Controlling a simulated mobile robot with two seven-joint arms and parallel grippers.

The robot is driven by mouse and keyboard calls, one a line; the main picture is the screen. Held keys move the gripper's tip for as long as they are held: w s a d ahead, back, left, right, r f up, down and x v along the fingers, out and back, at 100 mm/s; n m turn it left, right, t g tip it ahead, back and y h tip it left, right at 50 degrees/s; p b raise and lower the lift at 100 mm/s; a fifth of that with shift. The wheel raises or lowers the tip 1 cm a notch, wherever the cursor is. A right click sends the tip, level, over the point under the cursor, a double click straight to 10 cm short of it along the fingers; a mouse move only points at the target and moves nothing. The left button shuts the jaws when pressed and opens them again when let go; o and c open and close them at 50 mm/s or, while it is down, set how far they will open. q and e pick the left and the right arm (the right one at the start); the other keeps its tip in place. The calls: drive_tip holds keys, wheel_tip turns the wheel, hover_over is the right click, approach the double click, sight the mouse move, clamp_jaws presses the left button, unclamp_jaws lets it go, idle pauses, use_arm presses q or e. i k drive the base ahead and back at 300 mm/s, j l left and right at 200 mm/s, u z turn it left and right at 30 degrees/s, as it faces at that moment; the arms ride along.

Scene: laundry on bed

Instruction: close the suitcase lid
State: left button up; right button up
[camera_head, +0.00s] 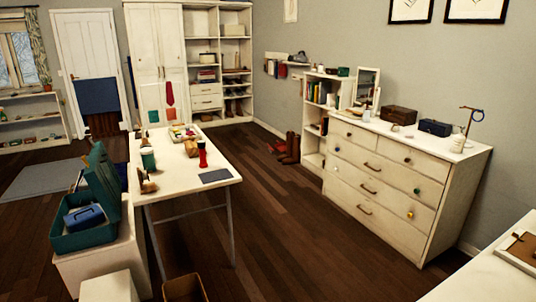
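A teal suitcase stands open at the left, its base (78,240) resting on a white block-like stand (100,262). Its lid (103,182) is raised and stands up along the far right side of the base. A blue object (84,217) with what looks like a handle lies inside the base. Neither of my grippers shows in the head view.
A long white table (170,186) with bottles and small items stands right of the suitcase. A lower white block (108,288) and an open brown box (184,288) stand in front. A white dresser (390,190) is at the right. The wooden floor between is clear.

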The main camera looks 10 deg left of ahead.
sight(102, 176)
drive_tip(key=i+j+u, duration=0.1)
drive_tip(key=i+u, duration=0.35)
drive_tip(key=i, duration=0.15)
drive_tip(key=i+l+u, duration=0.1)
drive_tip(key=i+u, duration=0.3)
drive_tip(key=i, duration=0.15)
drive_tip(key=i+u, duration=0.1)
drive_tip(key=u, duration=0.25)
drive_tip(key=i+u, duration=0.15)
drive_tip(key=u, duration=0.15)
drive_tip(key=i+l+u, duration=0.1)
drive_tip(key=u, duration=0.25)
